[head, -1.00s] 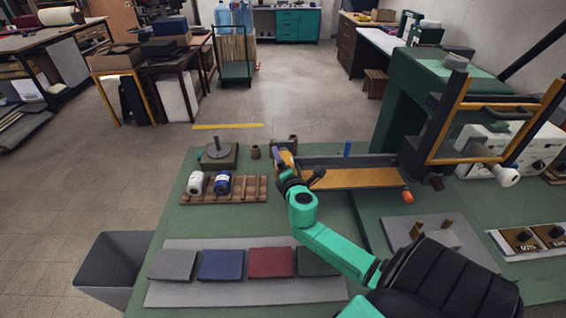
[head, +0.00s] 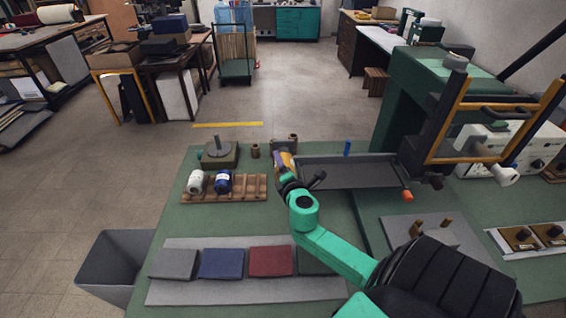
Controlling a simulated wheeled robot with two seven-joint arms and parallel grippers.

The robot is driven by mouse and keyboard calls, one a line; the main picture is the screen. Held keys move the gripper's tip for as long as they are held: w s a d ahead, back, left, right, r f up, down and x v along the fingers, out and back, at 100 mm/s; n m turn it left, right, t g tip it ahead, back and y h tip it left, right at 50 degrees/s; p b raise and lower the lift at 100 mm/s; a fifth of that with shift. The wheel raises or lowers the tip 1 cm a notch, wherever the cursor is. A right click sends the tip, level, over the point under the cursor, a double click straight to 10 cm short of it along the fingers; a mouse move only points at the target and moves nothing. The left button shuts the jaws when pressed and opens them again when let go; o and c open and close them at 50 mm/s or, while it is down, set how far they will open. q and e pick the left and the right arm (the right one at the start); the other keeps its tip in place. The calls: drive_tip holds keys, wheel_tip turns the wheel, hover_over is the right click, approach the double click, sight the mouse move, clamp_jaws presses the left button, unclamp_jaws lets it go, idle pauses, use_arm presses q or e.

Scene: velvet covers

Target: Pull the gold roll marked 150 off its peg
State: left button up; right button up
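A small patch of gold (head: 287,159), likely the gold roll, shows at the left end of the long grey tray (head: 345,172). The hand of my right arm covers most of it, so no 150 marking or peg can be made out. My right gripper (head: 281,166) is at this gold patch, at the end of the green arm reaching in from the lower right. Its fingers are too small and hidden to tell whether they are open or shut on it. My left gripper is not in view.
A wooden rack (head: 250,188) left of the hand holds a white roll (head: 197,183) and a blue roll (head: 223,181). Several cloth-covered pads lie on a grey mat (head: 200,292) in front. The press (head: 400,105) stands at right. A grey bin (head: 110,262) is at left.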

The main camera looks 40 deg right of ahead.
drive_tip(key=shift+a+p+v, duration=0.15)
drive_tip(key=shift+a+v, duration=0.05)
drive_tip(key=shift+v, duration=1.1)
drive_tip(key=shift+a+p+v, duration=0.15)
drive_tip(key=shift+a+v, duration=0.05)
drive_tip(key=shift+v, duration=1.1)
drive_tip(key=s+a, duration=0.5)
drive_tip(key=s, duration=0.1)
drive_tip(key=shift+s+a+r+b, duration=0.2)
drive_tip(key=shift+s+r+b, duration=0.05)
drive_tip(key=shift+s+b, duration=0.1)
